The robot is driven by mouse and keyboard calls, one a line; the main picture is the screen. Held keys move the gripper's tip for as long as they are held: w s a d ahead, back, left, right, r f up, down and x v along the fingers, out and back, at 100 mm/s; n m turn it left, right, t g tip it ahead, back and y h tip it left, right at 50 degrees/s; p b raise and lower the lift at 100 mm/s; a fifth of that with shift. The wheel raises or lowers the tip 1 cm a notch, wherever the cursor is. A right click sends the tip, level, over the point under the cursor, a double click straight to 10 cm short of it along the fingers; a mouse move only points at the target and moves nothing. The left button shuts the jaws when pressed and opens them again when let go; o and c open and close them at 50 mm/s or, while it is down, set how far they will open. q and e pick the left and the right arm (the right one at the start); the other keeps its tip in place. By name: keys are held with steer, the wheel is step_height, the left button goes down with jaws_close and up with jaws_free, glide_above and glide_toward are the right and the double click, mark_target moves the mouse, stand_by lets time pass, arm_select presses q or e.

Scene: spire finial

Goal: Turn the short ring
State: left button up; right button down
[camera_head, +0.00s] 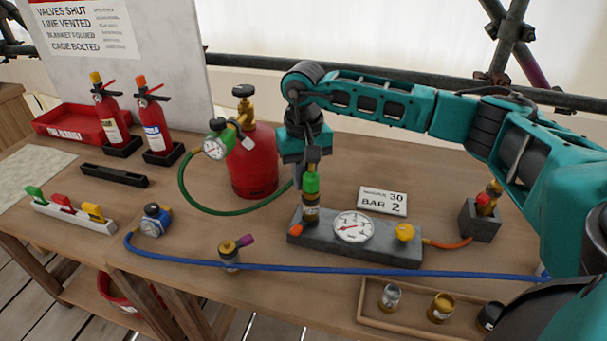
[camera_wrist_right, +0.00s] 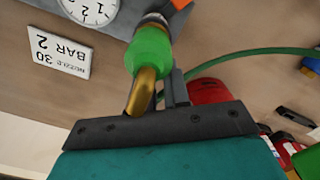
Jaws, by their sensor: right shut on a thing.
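A brass fitting with a green collar (camera_head: 310,184) stands upright on the left end of a grey block (camera_head: 340,246). In the right wrist view the green collar (camera_wrist_right: 149,50) has a curved brass end (camera_wrist_right: 141,92) toward my gripper. My right gripper (camera_head: 312,165) points down on top of this fitting and is shut on its upper end. Its fingers (camera_wrist_right: 165,92) are partly hidden behind the brass end. I cannot tell which part is the short ring. My left gripper is not in view.
A red cylinder (camera_head: 253,160) with a green hose stands close left of my gripper. A blue hose (camera_head: 330,269) crosses the front. A wooden tray (camera_head: 375,318) holds small jars. A sign (camera_head: 383,201) stands behind the block.

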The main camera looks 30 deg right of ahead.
stand_by(0.3)
steer(key=m, duration=0.2)
steer(key=shift+s+d+m+b, duration=0.1)
steer(key=shift+d+m+b, duration=0.2)
steer(key=shift+m, duration=0.1)
steer(key=m, duration=0.3)
steer(key=d+m, duration=0.1)
steer(key=shift+s+d+m, duration=0.1)
steer(key=shift+s+m, duration=0.2)
steer(key=shift+s, duration=0.1)
steer(key=m, duration=0.2)
steer(key=s+m, duration=0.1)
steer(key=m, duration=0.1)
steer(key=shift+s+d+r+b, duration=0.1)
steer(key=shift+d+b, duration=0.2)
steer(key=shift+d, duration=0.05)
steer(key=shift+s+d+m, duration=0.1)
steer(key=shift+s+m, duration=0.1)
steer(key=shift+m, duration=0.55)
steer(key=shift+s+d+m, duration=0.1)
steer(key=shift+s+m, duration=0.1)
steer(key=shift+m, duration=0.55)
steer(key=shift+r, duration=0.1)
steer(key=c, duration=1.4)
jaws_free()
steer(key=o, duration=0.3)
steer(key=shift+o, duration=0.2)
